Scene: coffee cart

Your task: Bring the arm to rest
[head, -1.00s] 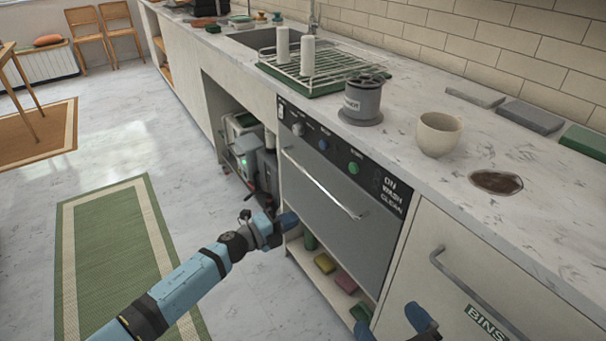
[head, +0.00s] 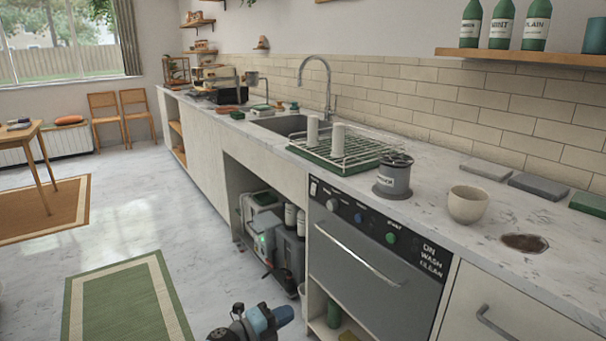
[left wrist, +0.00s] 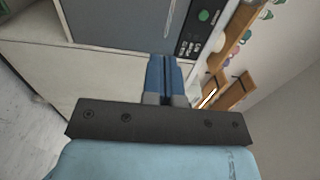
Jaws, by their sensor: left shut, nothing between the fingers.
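My left gripper (head: 262,320) is low at the bottom of the head view, over the floor in front of the counter and left of the dishwasher (head: 370,262). In the left wrist view its blue fingers (left wrist: 165,75) are together with nothing between them. The dishwasher front also shows beyond the fingers in the left wrist view (left wrist: 118,35). The left gripper is apart from the counter objects. My right gripper does not show now.
The counter holds a dish rack (head: 345,155), a grey canister (head: 394,178), a cream cup (head: 467,204) and a round hole (head: 524,243). An open bay (head: 270,225) under the counter holds machines. A green rug (head: 125,305) lies on the open floor at left.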

